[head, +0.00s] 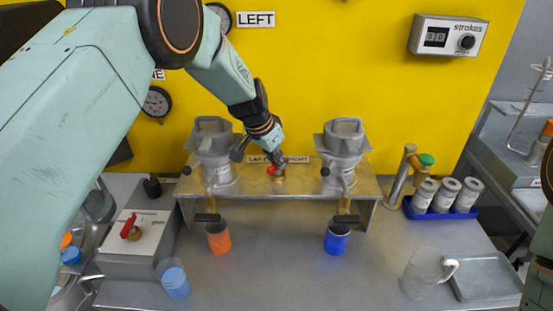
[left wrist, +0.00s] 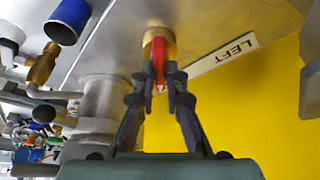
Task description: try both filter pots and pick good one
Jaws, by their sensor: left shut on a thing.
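Two grey metal filter pots stand on a brass-coloured stand: the left pot (head: 213,172) and the right pot (head: 342,172). An orange cup (head: 218,240) is below the left pot's spout and a blue cup (head: 337,241) below the right one's; their contents are unclear. My left gripper (head: 276,164) is shut on the red lever of a brass valve (head: 279,178) between the pots. In the left wrist view the fingertips (left wrist: 159,80) close around the red lever (left wrist: 159,60). A label partly hidden by the gripper sits behind the valve. My right gripper is not in view.
A stroke counter (head: 447,37) hangs on the yellow wall. A grey box with a red lever (head: 129,225) and a beaker of blue liquid (head: 173,280) are at left. A clear jug (head: 424,275), metal tray (head: 484,277) and blue rack (head: 440,213) with cans are at right.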

